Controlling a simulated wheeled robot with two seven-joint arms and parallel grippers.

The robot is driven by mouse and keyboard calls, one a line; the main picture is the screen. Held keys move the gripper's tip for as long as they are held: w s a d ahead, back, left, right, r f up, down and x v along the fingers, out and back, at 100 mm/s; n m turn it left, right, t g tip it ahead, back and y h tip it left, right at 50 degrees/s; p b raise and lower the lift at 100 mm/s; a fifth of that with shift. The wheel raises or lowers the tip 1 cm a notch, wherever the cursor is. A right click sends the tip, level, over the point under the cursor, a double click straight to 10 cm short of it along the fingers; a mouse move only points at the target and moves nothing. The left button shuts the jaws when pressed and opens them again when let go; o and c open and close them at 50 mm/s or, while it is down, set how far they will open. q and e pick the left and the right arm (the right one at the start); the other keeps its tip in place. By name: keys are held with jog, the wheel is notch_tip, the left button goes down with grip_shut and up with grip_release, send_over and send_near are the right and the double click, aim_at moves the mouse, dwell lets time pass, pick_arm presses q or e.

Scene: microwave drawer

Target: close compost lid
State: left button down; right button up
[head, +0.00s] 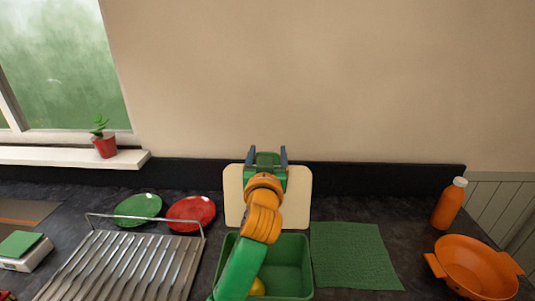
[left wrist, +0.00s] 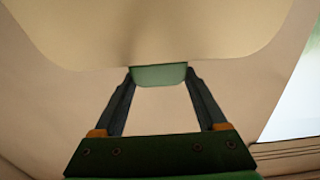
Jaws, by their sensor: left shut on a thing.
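The compost bin (head: 295,262) is a green open box on the dark counter, in the lower middle of the head view. Its cream lid (head: 300,192) stands raised, about upright, behind the opening. It fills the top of the left wrist view (left wrist: 160,30). A green tab (left wrist: 158,75) sticks out at the lid's edge. My left gripper (head: 267,156) is at the top edge of the lid, its two dark fingers on either side of the tab, shut on it. My left arm hides part of the bin and lid. My right gripper is not in view.
A yellow thing (head: 257,287) lies inside the bin. A metal rack (head: 125,265), a green plate (head: 138,206) and a red plate (head: 191,212) are to the left. A green mat (head: 352,255), an orange bottle (head: 449,204) and an orange pan (head: 477,267) are to the right.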

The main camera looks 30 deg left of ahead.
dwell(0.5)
pick_arm(q)
grip_release()
jog(key=b+v, duration=0.2)
jog(key=v, duration=0.5)
jog(key=shift+b, duration=0.35)
